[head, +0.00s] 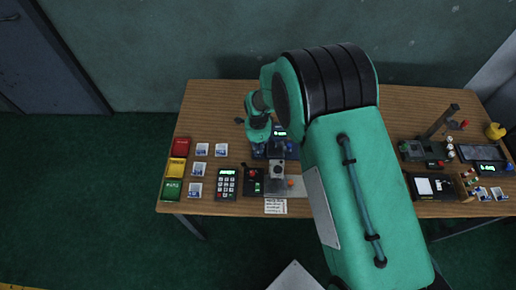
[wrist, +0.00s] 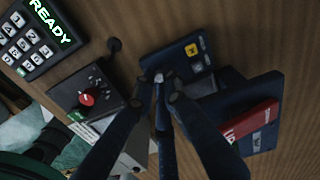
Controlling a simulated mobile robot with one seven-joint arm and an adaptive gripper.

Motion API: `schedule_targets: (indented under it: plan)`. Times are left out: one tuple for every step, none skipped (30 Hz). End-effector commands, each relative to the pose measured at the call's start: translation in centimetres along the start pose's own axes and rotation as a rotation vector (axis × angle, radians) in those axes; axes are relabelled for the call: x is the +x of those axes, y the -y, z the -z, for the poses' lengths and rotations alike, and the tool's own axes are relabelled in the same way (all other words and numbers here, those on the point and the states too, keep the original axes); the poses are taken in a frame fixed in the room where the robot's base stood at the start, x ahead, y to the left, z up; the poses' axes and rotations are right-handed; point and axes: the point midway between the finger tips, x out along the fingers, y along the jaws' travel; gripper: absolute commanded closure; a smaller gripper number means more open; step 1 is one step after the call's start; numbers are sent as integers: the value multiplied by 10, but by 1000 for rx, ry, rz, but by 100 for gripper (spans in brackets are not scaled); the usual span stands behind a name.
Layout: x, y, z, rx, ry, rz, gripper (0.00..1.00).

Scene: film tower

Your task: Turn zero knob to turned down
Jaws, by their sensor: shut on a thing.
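My gripper (wrist: 160,80) reaches down to a dark blue device (wrist: 205,50) with a yellow button. Its fingers are closed together on a small grey knob (wrist: 158,76) at the near left edge of the device's face, which I take to be the zero knob. The fingers cover most of the knob, so its turn angle and any marks are hidden. In the head view my gripper (head: 258,142) is at the left side of the blue device (head: 291,150), and my arm hides part of it.
Left of the device is a black box (wrist: 75,88) with a red knob, and a keypad (wrist: 35,38) reading READY. A red block (wrist: 250,118) lies on the device's right part. Red, yellow and green trays (head: 177,168) line the table's left edge. Other equipment (head: 425,150) stands right.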

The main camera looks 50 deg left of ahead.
Motion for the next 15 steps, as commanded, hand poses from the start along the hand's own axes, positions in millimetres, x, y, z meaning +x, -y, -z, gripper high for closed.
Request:
schedule_targets:
  plan:
    - [0, 0, 0, -11, 0, 0, 100]
    - [0, 0, 0, -20, 0, 0, 100]
    - [0, 0, 0, -32, 0, 1, 100]
    - [0, 0, 0, -45, 0, 1, 100]
    - [0, 0, 0, -57, 0, 1, 100]
    - [0, 0, 0, -77, 0, 1, 100]
    - [0, 0, 0, -92, 0, 1, 100]
    - [0, 0, 0, -110, 0, 1, 100]
    - [-1, 0, 0, -135, 0, 1, 100]
    - [0, 0, 0, -155, 0, 1, 100]
    - [0, 0, 0, -177, 0, 1, 100]
    - [0, 0, 0, -208, 0, 1, 100]
    - [0, 0, 0, -231, 0, 1, 100]
    - [0, 0, 0, -256, 0, 1, 100]
    - [0, 0, 0, -291, 0, 1, 100]
